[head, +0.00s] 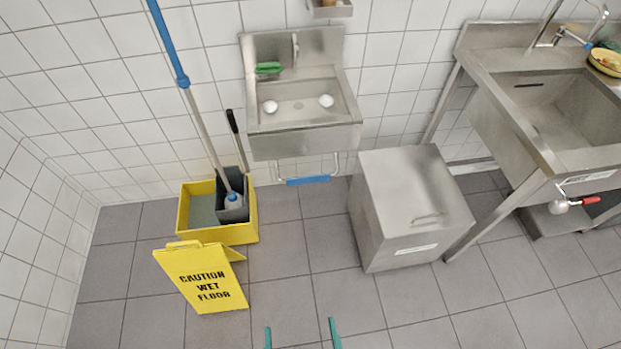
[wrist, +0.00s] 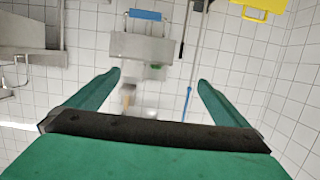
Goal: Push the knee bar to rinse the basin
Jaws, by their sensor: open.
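The steel hand basin (head: 300,95) hangs on the tiled wall in the head view. It holds two white round things and a green item (head: 268,68) sits at its back left. The knee bar is a blue padded bar (head: 308,181) on a bent metal frame below the basin. In the wrist view the blue bar (wrist: 146,15) and basin (wrist: 145,47) appear upside down, beyond the fingertips. My gripper (head: 300,335) shows only its green fingertips at the bottom edge of the head view. In the wrist view my gripper (wrist: 160,80) is open, empty and apart from the bar.
A yellow mop bucket (head: 250,215) and a caution sign (head: 205,277) stand left of the basin. A steel box (head: 410,210) stands close on the right, beside a large steel sink (head: 545,120). The floor between sign and box is clear.

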